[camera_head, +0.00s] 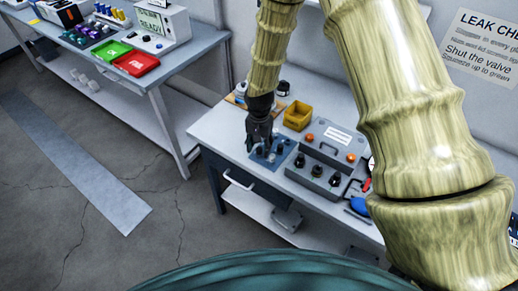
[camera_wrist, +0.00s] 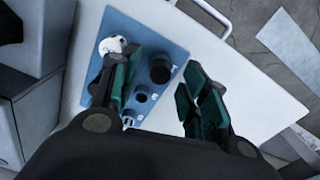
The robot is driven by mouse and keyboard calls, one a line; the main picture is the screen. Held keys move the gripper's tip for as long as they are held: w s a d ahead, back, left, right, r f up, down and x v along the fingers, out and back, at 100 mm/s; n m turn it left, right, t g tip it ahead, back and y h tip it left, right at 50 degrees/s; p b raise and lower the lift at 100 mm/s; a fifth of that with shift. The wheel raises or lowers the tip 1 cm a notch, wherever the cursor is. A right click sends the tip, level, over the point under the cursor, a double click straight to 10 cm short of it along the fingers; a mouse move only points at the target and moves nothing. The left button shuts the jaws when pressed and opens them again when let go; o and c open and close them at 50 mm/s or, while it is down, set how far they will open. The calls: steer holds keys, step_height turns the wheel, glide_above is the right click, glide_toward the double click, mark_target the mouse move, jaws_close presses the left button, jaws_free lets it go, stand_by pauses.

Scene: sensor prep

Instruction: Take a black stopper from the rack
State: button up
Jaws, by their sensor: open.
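The blue rack (camera_wrist: 176,50) lies flat on the white table, and it also shows in the head view (camera_head: 258,159) beneath my gripper. A round black stopper (camera_wrist: 160,68) stands in it, between my gripper's two fingers as seen from the wrist. A smaller dark round spot (camera_wrist: 142,97) is lower in the rack; I cannot tell whether it is a stopper or a hole. A white rounded piece (camera_wrist: 113,46) sits at the rack's left, partly behind a finger. My gripper (camera_head: 262,141) is open and empty, pointing down over the rack.
A grey device (camera_head: 322,158) with several black-topped fittings and orange buttons stands right of the rack. A yellow bin (camera_head: 298,116) is behind. A white table handle (camera_head: 238,181) projects at the front. A second bench (camera_head: 178,70) with green and red trays stands at the left.

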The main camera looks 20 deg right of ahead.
steer(key=shift+f, duration=0.55)
steer(key=c, duration=0.8)
steer(key=shift+r, duration=0.15)
steer(key=shift+r+b, duration=0.4)
steer(key=shift+r, duration=0.15)
steer(key=shift+w+r+b, duration=0.1)
steer(key=shift+r+b, duration=0.4)
steer(key=shift+r, duration=0.45)
steer(key=s+a+b, duration=0.1)
steer(key=s+a, duration=0.2)
steer(key=s, duration=0.1)
steer(key=s+a+r+b, duration=0.1)
steer(key=s+a+b, duration=0.1)
steer(key=s+a, duration=0.1)
steer(key=s+a+b, duration=0.1)
steer(key=s+a, duration=0.3)
steer(key=s, duration=0.1)
steer(key=shift+s+r, duration=0.35)
steer(key=shift+s, duration=0.05)
